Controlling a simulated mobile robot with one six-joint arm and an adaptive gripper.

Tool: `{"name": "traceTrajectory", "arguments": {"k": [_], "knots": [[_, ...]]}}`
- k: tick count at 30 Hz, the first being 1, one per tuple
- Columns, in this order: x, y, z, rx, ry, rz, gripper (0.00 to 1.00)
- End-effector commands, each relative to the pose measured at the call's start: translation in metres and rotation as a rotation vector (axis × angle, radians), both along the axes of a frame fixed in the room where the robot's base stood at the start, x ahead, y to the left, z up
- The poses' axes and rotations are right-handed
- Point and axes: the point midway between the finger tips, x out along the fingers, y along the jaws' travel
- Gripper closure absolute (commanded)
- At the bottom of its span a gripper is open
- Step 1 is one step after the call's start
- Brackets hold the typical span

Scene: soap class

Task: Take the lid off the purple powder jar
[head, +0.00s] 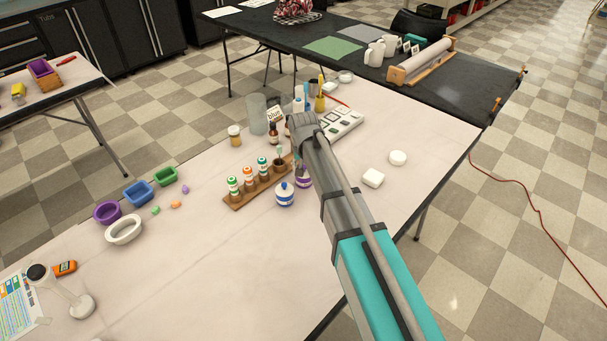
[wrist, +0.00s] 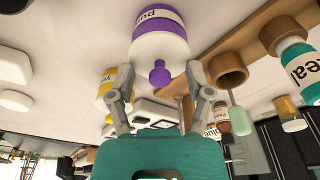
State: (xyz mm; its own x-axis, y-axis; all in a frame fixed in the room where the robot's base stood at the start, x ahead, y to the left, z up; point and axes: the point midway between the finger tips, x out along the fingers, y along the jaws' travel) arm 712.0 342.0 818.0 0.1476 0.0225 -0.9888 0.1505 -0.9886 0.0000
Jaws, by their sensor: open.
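The purple powder jar (wrist: 160,38) is in the upper middle of the wrist view, with a purple band, a printed label and a pale lid (wrist: 160,52) topped by a purple knob (wrist: 159,74). The lid is on the jar. My gripper (wrist: 154,76) is open, with one finger on each side of the knob and lid. I see no clear contact, and nothing is held. In the head view the jar (head: 303,181) stands partly hidden behind my arm, right of the blue-labelled jar. My gripper's fingers are hidden there.
A wooden rack (head: 258,188) with several labelled bottles stands just left of the jar. The blue-labelled jar (head: 285,195) is close by. A yellow-labelled jar (wrist: 108,88) stands on the other side. A white block (head: 372,178) and round white piece (head: 397,158) lie right of my arm.

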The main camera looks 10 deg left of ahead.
Motion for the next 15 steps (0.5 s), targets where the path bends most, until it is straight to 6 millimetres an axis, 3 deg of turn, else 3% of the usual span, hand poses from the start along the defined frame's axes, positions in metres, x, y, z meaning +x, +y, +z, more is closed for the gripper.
{"name": "traceTrajectory", "arguments": {"k": [14, 15], "knots": [[-0.0001, 0.0001, 0.0004, 0.000, 0.000, 0.000, 0.34], [-0.0001, 0.0001, 0.0004, 0.000, 0.000, 0.000, 0.38]]}}
